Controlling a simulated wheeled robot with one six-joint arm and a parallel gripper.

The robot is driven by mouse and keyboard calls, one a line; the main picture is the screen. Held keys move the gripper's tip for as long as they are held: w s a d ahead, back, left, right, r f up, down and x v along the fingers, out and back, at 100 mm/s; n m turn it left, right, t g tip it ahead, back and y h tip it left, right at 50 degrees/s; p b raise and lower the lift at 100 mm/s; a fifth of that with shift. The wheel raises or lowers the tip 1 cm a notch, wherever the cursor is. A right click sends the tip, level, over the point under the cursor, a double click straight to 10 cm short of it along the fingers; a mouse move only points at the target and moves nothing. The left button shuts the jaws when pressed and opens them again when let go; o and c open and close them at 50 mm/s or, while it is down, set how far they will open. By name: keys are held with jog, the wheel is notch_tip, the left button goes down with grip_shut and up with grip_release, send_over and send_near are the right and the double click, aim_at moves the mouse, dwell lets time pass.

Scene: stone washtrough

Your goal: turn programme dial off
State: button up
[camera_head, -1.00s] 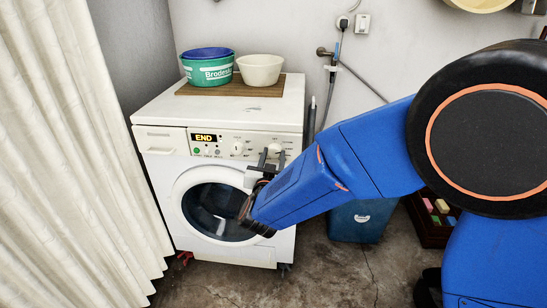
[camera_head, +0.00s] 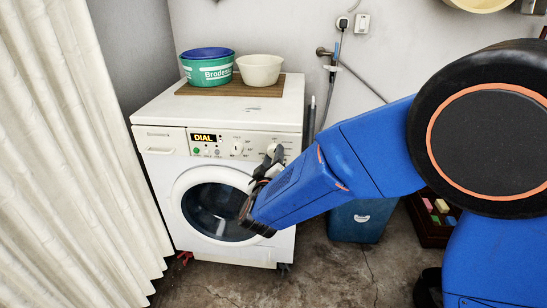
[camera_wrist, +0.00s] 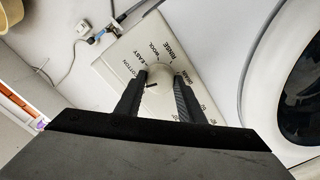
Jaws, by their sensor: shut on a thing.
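The washing machine (camera_head: 157,176) stands against the wall. A dark mark on the knob points to the lower left in the wrist view. My gripper (camera_head: 270,160) reaches the dial from the front right; in the wrist view its two fingers (camera_wrist: 160,92) are shut on the dial, one on each side.
A second knob (camera_head: 237,148) sits left of the dial. A green tub (camera_head: 207,73) and a cream bowl (camera_head: 260,70) stand on a wooden board on the machine. A blue bin (camera_head: 360,222) is at the right, a pale curtain (camera_head: 70,170) at the left.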

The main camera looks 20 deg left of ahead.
jog(key=shift+n, duration=1.7)
jog(key=o, duration=1)
jog(key=shift+o, duration=0.2)
jog(key=v, duration=1.7)
jog(key=shift+s+d, duration=0.15)
jog(key=shift+d, duration=0.05)
jog(key=shift+r, duration=0.1)
